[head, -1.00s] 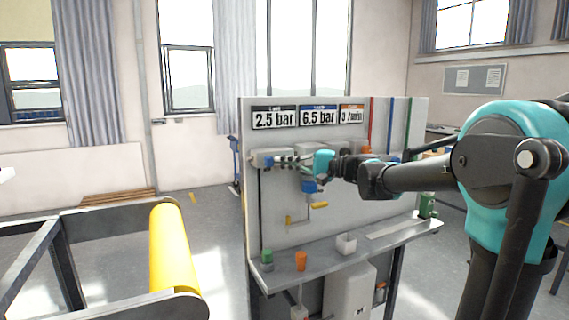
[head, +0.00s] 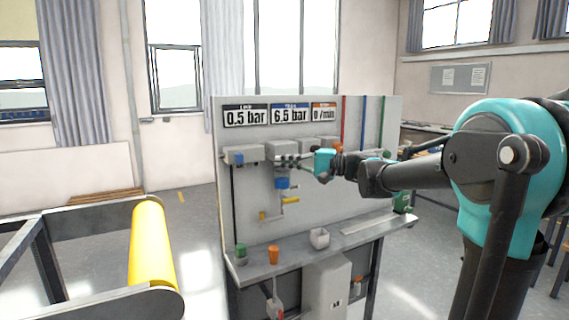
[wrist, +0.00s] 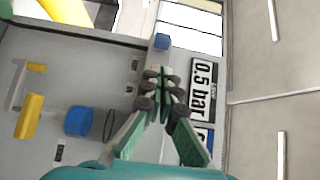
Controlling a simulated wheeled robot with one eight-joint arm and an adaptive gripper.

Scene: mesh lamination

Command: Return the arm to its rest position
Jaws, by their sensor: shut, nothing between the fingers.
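My arm (head: 410,176) reaches from the right toward the upright grey panel (head: 330,200). My gripper (head: 286,161) is in front of the panel's upper part, below the pressure signs. In the wrist view the fingers of my gripper (wrist: 160,90) are together with nothing between them. A blue knob (head: 282,183) shows just below the gripper, and it also appears left of the fingers in the wrist view (wrist: 78,121). I cannot tell whether the fingertips touch the grey box (head: 284,148) behind them.
A shelf (head: 300,245) on the panel holds a green-topped item (head: 241,253), an orange cup (head: 273,254) and a white container (head: 319,238). Yellow handles (head: 290,201) stick out of the panel. A yellow roller (head: 150,245) on a frame stands at left. Floor between is clear.

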